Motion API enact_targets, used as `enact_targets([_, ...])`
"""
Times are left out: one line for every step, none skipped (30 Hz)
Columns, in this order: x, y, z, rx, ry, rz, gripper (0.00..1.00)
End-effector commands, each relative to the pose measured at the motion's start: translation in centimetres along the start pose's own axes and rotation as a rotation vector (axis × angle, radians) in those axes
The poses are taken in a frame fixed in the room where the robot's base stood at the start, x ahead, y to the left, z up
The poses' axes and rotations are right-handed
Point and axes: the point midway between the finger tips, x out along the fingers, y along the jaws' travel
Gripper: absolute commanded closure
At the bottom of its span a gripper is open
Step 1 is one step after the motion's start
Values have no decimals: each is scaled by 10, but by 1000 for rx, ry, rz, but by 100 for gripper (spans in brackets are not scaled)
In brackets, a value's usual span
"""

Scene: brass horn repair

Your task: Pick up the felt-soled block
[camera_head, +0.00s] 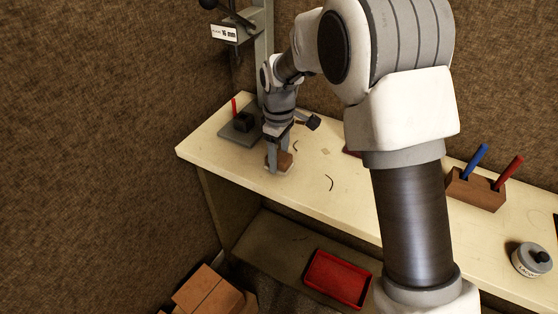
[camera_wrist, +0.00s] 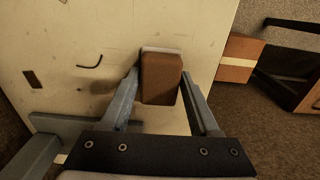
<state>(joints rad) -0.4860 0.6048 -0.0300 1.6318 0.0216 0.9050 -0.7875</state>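The felt-soled block (camera_wrist: 161,78) is a small brown block with a pale layer at its base, standing on the cream workbench (camera_head: 330,165). It also shows in the head view (camera_head: 286,159), partly hidden by a finger. My gripper (camera_wrist: 160,72) reaches down over it, with one grey finger on each side. The fingertips lie very close to the block's sides in the wrist view. I cannot tell whether they press on it or leave narrow gaps. In the head view my gripper (camera_head: 279,160) is low at the bench surface.
A grey press stand (camera_head: 240,130) with a dark block and red handle is behind my gripper. A red tray (camera_head: 338,278) sits below the bench.

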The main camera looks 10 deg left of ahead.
Motion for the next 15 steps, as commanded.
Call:
enact_targets([0,0,0,0,0,0,53])
enact_targets([0,0,0,0,0,0,58])
enact_targets([0,0,0,0,0,0,66])
enact_targets([0,0,0,0,0,0,71])
enact_targets([0,0,0,0,0,0,76])
enact_targets([0,0,0,0,0,0,84])
enact_targets([0,0,0,0,0,0,89])
enact_targets([0,0,0,0,0,0,94])
enact_targets([0,0,0,0,0,0,95])
enact_targets([0,0,0,0,0,0,95])
enact_targets([0,0,0,0,0,0,95])
enact_targets([0,0,0,0,0,0,95])
enact_targets([0,0,0,0,0,0,95])
enact_targets([-1,0,0,0,0,0,95])
enact_targets([-1,0,0,0,1,0,95])
